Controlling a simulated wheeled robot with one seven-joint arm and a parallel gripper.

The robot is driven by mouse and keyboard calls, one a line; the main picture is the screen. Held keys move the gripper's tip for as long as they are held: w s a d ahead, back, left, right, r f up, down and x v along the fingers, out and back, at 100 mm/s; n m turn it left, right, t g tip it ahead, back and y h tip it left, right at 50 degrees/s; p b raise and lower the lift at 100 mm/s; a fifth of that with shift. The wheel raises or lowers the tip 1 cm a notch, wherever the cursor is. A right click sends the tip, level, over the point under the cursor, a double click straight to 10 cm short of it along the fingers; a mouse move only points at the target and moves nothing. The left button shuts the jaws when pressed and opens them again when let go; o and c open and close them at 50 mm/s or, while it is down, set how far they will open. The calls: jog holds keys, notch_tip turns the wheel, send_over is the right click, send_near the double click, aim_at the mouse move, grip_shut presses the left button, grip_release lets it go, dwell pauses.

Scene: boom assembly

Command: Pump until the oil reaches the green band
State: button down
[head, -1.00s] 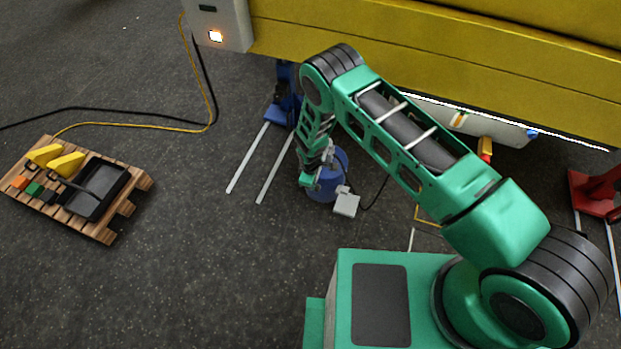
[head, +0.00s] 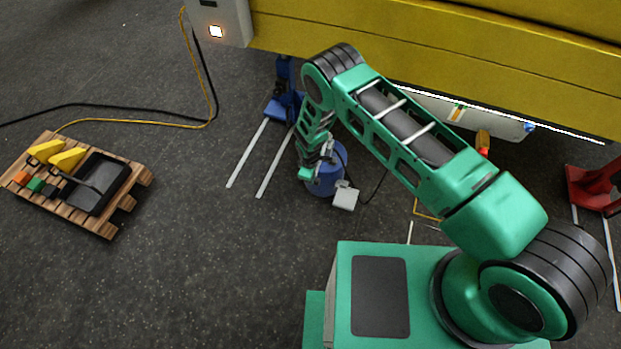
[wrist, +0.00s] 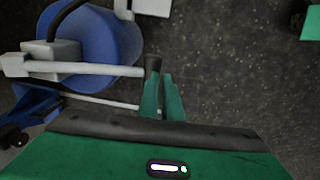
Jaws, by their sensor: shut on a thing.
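The pump is a blue drum-like body (head: 325,184) on the floor below the yellow boom, with a pale grey box (head: 345,199) at its side. In the wrist view the blue body (wrist: 105,42) is at upper left. A light grey pump lever (wrist: 100,69) runs across to a black grip end (wrist: 152,66). My gripper (wrist: 161,92) is shut on the lever at that end. In the head view my gripper (head: 314,169) is beside the blue body, and my arm partly hides the pump.
The yellow boom (head: 430,45) spans the top, with a pale panel (head: 500,124) beneath it. Blue (head: 286,92) and red (head: 590,187) stands flank the pump. A wooden pallet (head: 128,203) carrying a black tray lies left. Cables cross the floor at upper left.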

jog(key=s+a+r, duration=0.1)
jog(key=s+r, duration=0.4)
jog(key=r, duration=0.7)
jog(key=shift+a+r, duration=0.2)
jog(key=shift+r, duration=0.15)
jog(key=shift+r, duration=0.1)
